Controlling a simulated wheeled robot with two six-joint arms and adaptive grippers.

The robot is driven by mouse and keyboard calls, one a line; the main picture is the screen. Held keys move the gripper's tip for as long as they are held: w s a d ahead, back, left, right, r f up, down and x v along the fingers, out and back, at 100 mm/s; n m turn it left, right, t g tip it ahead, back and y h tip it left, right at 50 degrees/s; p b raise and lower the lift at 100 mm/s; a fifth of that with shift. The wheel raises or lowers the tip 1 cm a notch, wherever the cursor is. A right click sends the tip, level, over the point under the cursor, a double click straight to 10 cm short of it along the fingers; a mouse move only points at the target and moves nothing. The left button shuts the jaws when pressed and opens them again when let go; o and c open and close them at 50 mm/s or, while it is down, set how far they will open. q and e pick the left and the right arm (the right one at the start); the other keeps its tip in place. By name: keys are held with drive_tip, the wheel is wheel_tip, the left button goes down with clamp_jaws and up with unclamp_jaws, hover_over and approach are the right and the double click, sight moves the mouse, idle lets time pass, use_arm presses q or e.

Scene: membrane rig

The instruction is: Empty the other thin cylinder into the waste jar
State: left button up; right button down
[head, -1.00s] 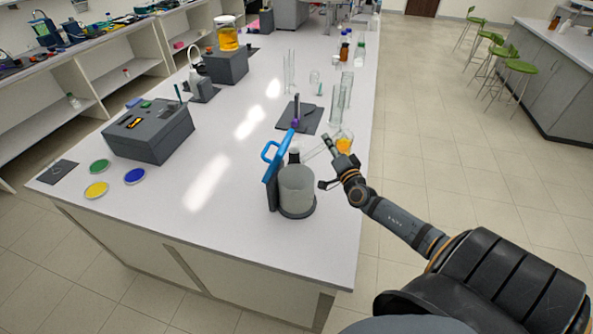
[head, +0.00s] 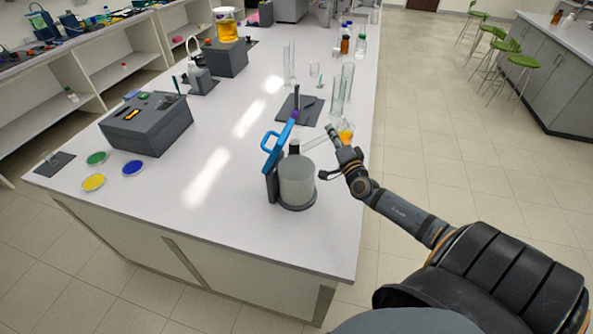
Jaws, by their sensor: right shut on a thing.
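My right gripper (head: 334,134) is shut on a clear thin cylinder (head: 314,142). The cylinder lies tilted, close to level, with its far end pointing left toward the top of a translucent, whitish jar (head: 297,182), which seems to be the waste jar. The jar stands on a dark round base near the front right of the bench. I cannot tell whether liquid is in the cylinder or running from it. My left gripper is not in view.
A blue-handled part (head: 272,150) stands at the jar's left. Tall clear cylinders (head: 338,98) stand farther back near the right bench edge. A grey box (head: 147,124) is at left; the bench between is clear.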

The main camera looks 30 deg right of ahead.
drive_tip(key=shift+d+f+m, duration=0.35)
drive_tip(key=shift+f+m, duration=0.5)
drive_tip(key=shift+m, duration=0.05)
use_arm(q)
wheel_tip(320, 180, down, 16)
drive_tip(key=b, duration=1.3)
use_arm(e)
wheel_tip(320, 180, down, 15)
drive_tip(key=a+m+g+h, duration=0.1)
drive_tip(key=m+g+h, duration=0.1)
drive_tip(key=m, duration=2.1)
drive_tip(key=shift+a+h, duration=0.2)
drive_tip(key=shift+h, duration=0.1)
drive_tip(key=shift+w, duration=0.1)
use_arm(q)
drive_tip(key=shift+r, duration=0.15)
use_arm(e)
drive_tip(key=shift+r, duration=0.1)
